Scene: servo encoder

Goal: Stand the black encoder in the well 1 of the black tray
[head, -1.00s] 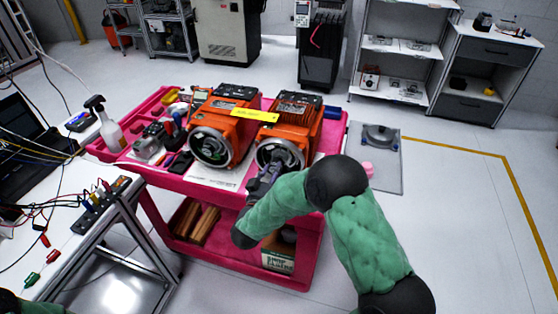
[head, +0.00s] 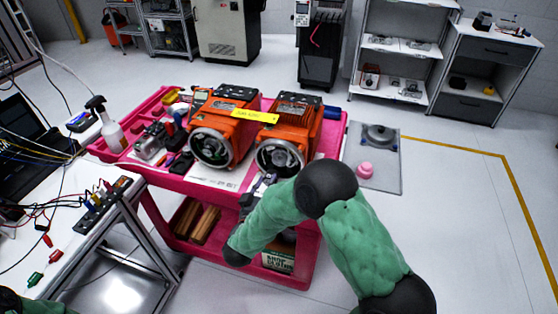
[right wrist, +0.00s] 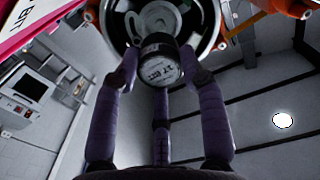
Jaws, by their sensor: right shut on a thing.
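My right gripper (right wrist: 160,76) is shut on the black encoder (right wrist: 159,62), a short dark cylinder with a pale printed label on its end. In the head view my right gripper (head: 262,187) is small and partly hidden by my arm, just below the right orange motor (head: 280,155). In the right wrist view the encoder overlaps the motor's round end face; I cannot tell the gap between them. A left orange motor (head: 222,127) stands beside it. I cannot make out the black tray or its wells for sure. My left gripper is out of view.
Both motors stand on a pink cart (head: 335,140), with a yellow strip (head: 254,115) across them. Small parts and tools crowd the cart's left side. A spray bottle (head: 104,125) stands at its left end. A workbench (head: 60,225) with cables is at left.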

